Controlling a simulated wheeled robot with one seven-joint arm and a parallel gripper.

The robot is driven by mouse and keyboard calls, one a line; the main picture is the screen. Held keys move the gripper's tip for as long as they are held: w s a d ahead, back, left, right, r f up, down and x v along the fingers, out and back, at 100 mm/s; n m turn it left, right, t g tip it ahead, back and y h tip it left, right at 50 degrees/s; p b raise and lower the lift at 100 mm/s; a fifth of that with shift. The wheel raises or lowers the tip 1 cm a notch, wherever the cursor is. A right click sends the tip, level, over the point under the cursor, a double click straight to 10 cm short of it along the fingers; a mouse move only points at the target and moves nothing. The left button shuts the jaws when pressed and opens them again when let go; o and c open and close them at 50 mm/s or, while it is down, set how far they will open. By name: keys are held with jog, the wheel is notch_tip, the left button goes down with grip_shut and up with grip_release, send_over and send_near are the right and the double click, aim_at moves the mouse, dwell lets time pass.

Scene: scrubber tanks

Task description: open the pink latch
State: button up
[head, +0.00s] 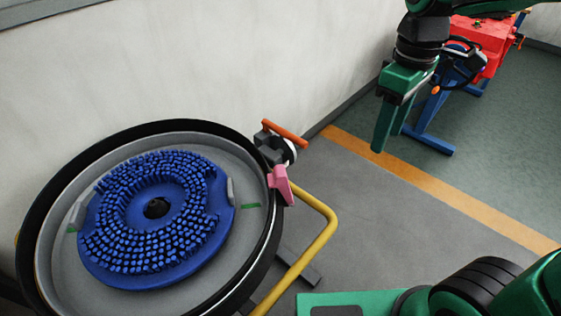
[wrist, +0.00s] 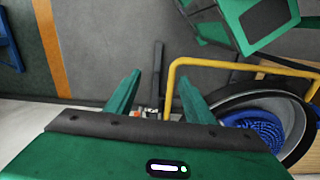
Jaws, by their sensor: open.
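The pink latch (head: 280,184) sits on the right rim of a round tank (head: 45,215) in the head view. A grey bracket (head: 270,150) with an orange bar (head: 285,134) and a white round part is just above it. My gripper (head: 387,142) hangs open and empty, fingers down, up and to the right of the latch and apart from it. In the wrist view both green fingers of my gripper (wrist: 157,100) are spread. Small white and orange parts show low between them. I cannot make out the pink latch there.
A blue bristled disc (head: 150,264) lies in the tank. A yellow tube frame (head: 322,230) curves beside the tank on the right, and also shows in the wrist view (wrist: 225,63). A wall (head: 220,60) stands behind. A red box on a blue stand (head: 484,40) is far right. Grey floor between is clear.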

jog(key=w+a+r+n, duration=0.1)
jog(key=a+n, duration=0.4)
jog(key=a, duration=0.4)
jog(key=n, duration=0.6)
send_near(280, 170)
notch_tip(280, 170, down, 8)
jog(key=shift+f, duration=0.1)
grip_shut()
